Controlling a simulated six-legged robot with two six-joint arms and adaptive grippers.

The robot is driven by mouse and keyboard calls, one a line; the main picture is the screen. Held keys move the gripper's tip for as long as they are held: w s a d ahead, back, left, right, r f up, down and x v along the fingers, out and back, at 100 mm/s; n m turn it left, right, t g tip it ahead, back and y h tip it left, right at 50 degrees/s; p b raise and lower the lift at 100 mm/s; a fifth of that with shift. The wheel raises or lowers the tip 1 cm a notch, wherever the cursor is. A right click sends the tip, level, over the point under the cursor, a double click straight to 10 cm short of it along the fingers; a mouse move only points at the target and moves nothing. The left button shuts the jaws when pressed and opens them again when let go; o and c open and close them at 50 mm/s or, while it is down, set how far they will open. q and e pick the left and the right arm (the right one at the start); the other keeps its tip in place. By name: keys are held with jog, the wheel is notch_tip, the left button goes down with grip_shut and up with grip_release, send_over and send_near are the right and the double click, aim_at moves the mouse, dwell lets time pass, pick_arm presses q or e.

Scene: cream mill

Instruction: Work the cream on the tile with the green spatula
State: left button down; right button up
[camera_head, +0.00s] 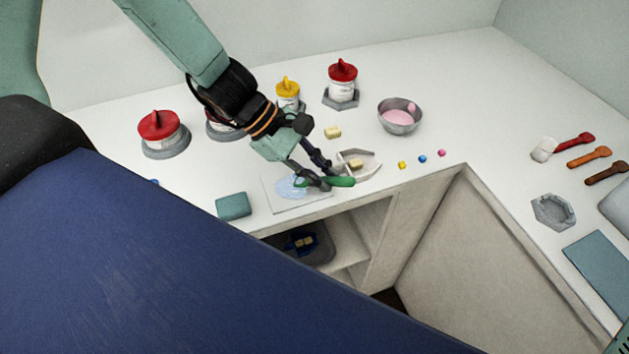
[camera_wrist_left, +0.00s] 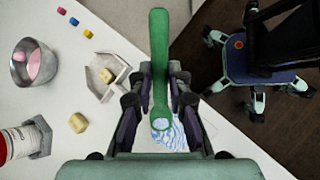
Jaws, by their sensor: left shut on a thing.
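The green spatula (camera_head: 340,182) is held in my left gripper (camera_head: 318,178), which is shut on it. Pale blue cream (camera_head: 289,188) is spread on the tile, partly hidden by the gripper; streaky blue and white cream (camera_wrist_left: 172,136) also shows in the left wrist view. I cannot tell whether the spatula touches the cream.
A pale angular tray (camera_head: 372,168) with a yellowish block stands right beside the gripper. A teal block (camera_head: 233,206) lies left of the tile. A metal bowl of pink cream (camera_head: 400,116) and red-lidded jar (camera_head: 342,82) stand behind. An open shelf (camera_head: 345,245) is below the counter edge.

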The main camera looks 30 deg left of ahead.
pick_arm(q)
jog(key=shift+w+d+b, duration=0.2)
jog(key=shift+w+b, duration=0.15)
jog(key=shift+w, duration=0.45)
jog(key=shift+s+a+r+p, duration=0.1)
jog(key=shift+s+a+p, duration=0.1)
jog(key=shift+s+p, duration=0.7)
jog(key=shift+s+a+r+p, duration=0.15)
jog(key=shift+s+p, duration=0.25)
jog(key=shift+s, duration=0.85)
jog(key=shift+w+f+b, duration=0.35)
jog(key=shift+w+b, duration=0.45)
jog(key=shift+w, duration=0.05)
jog(key=shift+w+d+b, duration=0.25)
jog(key=shift+w+b, duration=0.35)
jog(key=shift+w, duration=0.35)
jog(key=shift+w+d+r, duration=0.1)
jog(key=shift+w, duration=0.2)
